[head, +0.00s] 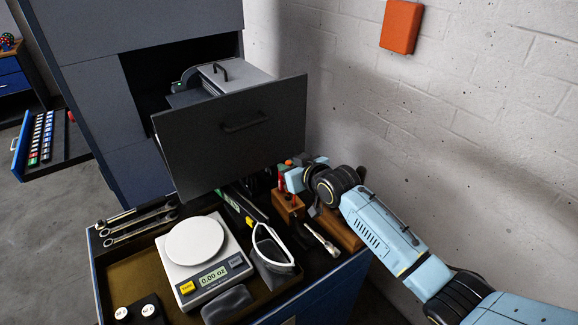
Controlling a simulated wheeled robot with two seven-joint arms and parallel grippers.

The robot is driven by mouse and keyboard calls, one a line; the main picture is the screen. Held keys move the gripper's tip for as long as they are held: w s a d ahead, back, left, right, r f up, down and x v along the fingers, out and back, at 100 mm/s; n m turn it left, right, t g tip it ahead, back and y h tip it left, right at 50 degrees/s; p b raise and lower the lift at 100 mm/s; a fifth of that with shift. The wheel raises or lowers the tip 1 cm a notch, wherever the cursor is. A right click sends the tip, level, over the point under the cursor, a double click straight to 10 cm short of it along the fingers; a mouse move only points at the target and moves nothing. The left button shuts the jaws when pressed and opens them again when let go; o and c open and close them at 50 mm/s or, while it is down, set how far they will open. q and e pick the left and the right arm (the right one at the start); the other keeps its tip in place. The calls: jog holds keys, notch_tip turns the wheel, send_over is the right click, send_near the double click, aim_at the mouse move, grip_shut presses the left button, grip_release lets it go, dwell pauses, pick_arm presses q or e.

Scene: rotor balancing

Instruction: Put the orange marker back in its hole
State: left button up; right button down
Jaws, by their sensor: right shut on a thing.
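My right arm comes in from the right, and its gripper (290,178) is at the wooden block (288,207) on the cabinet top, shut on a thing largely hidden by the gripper. A small orange end (289,162), likely the orange marker, shows just above the gripper. A red upright piece (281,178) stands at the block's left side. The hole, and whether the marker's lower end is in it, cannot be made out. My left gripper is not in view.
A scale (205,262) reading 0.00 oz stands in a tray left of the block. A dark open drawer (235,138) juts out above and behind. Wrenches (140,222) lie at left. A dark pouch (272,255) and a second wooden block (340,230) are close to the gripper.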

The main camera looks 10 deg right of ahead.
jog(key=shift+f+b, duration=1.15)
jog(key=shift+f, duration=0.65)
jog(key=c, duration=1.3)
grip_release()
jog(key=v, duration=1.3)
jog(key=shift+s, duration=0.15)
